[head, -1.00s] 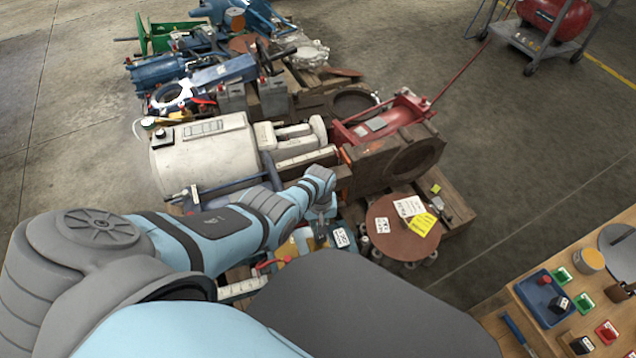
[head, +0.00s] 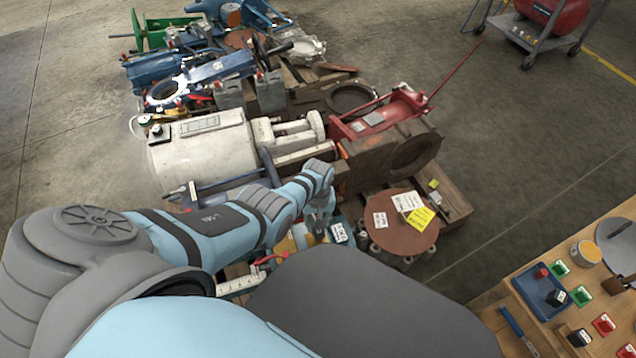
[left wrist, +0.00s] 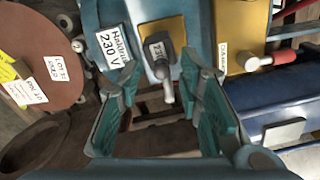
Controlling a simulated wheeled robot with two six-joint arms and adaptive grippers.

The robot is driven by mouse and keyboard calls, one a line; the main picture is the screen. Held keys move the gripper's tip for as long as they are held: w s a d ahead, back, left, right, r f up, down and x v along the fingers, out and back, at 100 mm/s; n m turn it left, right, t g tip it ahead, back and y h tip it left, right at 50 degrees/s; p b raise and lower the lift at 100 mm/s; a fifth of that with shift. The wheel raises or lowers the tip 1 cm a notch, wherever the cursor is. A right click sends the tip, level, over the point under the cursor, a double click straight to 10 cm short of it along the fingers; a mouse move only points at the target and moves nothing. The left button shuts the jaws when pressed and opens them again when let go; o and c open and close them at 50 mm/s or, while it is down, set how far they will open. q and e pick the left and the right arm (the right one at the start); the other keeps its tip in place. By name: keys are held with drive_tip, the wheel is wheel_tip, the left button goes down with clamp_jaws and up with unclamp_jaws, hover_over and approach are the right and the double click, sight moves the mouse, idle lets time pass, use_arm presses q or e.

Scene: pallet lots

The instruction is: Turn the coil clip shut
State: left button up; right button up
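My left gripper (left wrist: 160,88) is open in the left wrist view, its two teal-padded fingers apart. A small grey lever (left wrist: 166,86) with a dark tagged block at its base stands between the fingertips; it may be the coil clip. A visible gap lies on each side of it. It sits on a blue unit (left wrist: 144,12) with a gold plate and a white label reading 230 V. In the head view my left gripper (head: 322,212) points down over this blue unit, and my arm hides much of it. My right gripper is not in view.
A brown disc (head: 392,232) with paper tags lies to the right of the blue unit. A brown block (head: 365,165) and a white cylinder (head: 195,160) stand behind. A wooden bench (head: 490,310) is at lower right.

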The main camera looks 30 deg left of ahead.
use_arm(q)
wheel_tip(320, 180, up, 12)
drive_tip(key=shift+f, duration=0.15)
idle(0.4)
